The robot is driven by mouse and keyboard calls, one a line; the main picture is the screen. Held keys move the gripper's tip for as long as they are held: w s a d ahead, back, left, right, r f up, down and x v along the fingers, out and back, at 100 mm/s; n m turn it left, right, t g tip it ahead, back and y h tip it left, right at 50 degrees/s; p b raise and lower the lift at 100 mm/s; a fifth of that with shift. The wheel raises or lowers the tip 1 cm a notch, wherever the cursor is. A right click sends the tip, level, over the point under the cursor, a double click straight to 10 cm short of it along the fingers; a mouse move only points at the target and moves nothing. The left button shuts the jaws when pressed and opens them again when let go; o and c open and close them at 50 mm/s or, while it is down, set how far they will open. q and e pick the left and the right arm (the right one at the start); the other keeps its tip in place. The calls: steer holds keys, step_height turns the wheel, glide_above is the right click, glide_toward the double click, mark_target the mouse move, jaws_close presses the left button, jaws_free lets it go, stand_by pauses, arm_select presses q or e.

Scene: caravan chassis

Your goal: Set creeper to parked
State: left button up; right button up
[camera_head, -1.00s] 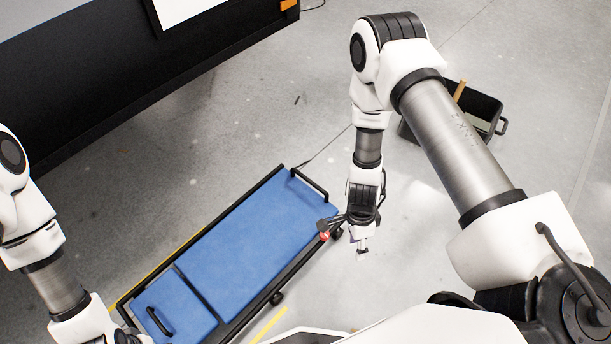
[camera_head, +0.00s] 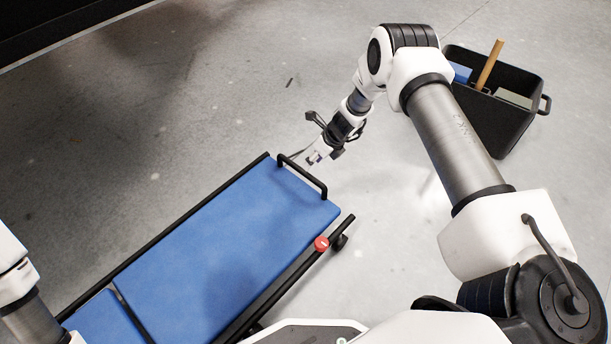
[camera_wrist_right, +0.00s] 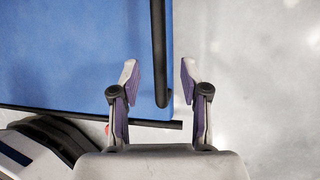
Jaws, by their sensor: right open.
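The creeper is a long blue padded board (camera_head: 215,245) on a black frame, lying diagonally on the floor in the head view. A black handle bar (camera_head: 305,177) stands up at its far end, and a red knob (camera_head: 321,243) sits on its side rail. My right gripper (camera_head: 314,156) is open and empty beside the far-end handle. In the right wrist view, the black bar (camera_wrist_right: 159,50) runs between the open fingertips (camera_wrist_right: 159,80) in the picture; I cannot tell its depth, and no contact shows. My left gripper is out of frame.
A black bin (camera_head: 510,128) with a wooden handle (camera_head: 490,64) and other items in it stands at the upper right. A dark structure (camera_head: 60,25) fills the top left corner. The grey floor between them is mostly clear.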

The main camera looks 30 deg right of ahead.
mark_target(304, 171)
steer(key=b+x, duration=0.2)
steer(key=x, duration=0.4)
steer(key=shift+s, duration=0.1)
jaws_close()
